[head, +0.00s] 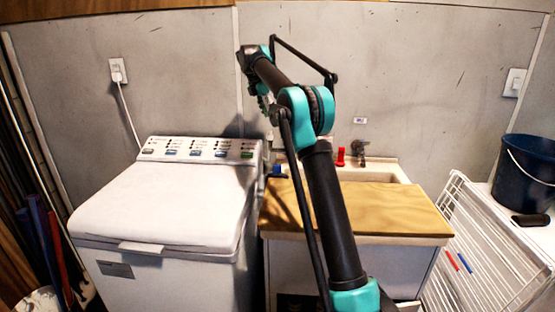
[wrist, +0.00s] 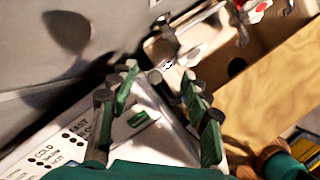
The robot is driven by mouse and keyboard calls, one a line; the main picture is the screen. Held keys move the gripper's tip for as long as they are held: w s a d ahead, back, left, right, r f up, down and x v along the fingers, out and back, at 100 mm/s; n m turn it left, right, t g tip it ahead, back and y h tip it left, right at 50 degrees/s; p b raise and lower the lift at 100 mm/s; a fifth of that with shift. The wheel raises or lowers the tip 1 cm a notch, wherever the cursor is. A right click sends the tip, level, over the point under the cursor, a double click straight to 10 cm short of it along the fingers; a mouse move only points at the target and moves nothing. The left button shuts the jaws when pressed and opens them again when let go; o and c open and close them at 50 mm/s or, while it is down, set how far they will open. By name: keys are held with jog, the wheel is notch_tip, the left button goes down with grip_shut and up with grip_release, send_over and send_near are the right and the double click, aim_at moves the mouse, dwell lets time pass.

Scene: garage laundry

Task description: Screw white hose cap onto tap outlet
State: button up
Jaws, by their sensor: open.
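My gripper (wrist: 158,76) is open in the wrist view, its green and black fingers spread over the gap between the washer and the sink. Just beyond the fingertips is a small pale metallic fitting (wrist: 168,58). I cannot tell whether it is the white hose cap or part of the tap. No hose cap can be picked out with certainty. In the head view a dark tap (head: 359,150) stands at the back of the sink. My arm crosses the middle of the head view and partly hides the gripper, which hangs near the wall above the washer's right edge.
A white washing machine (head: 160,205) stands left of the sink cabinet. A wooden board (head: 385,208) covers the front of the sink (head: 395,172). A red object (head: 340,157) stands beside the tap. A white rack (head: 470,245) and blue bucket (head: 525,170) are at right.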

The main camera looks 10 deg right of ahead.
jog(key=shift+s+d+r, duration=0.1)
jog(key=shift+s+r, duration=0.15)
jog(key=shift+r, duration=0.15)
jog(key=s+d+r, duration=0.2)
jog(key=s+d, duration=0.1)
jog(key=s, duration=0.9)
send_over(295, 188)
jog(key=s+a, duration=0.1)
notch_tip(295, 188, down, 2)
notch_tip(295, 188, down, 20)
jog(key=shift+w, duration=0.15)
jog(key=v, duration=1.8)
jog(key=shift+s+a+f+m+y, duration=0.15)
jog(key=shift+s+f+m, duration=0.35)
jog(key=shift+s+f, duration=0.4)
jog(key=shift+s+f+m+y, duration=0.15)
jog(key=shift+s+f+m, duration=0.35)
jog(key=shift+s+f, duration=0.4)
jog(key=shift+r, duration=0.1)
jog(key=shift+w+r, duration=0.35)
jog(key=shift+w, duration=4.9)
jog(key=shift+w+r, duration=0.35)
jog(key=shift+w, duration=4.9)
jog(key=shift+w+r, duration=0.35)
jog(key=shift+w, duration=4.9)
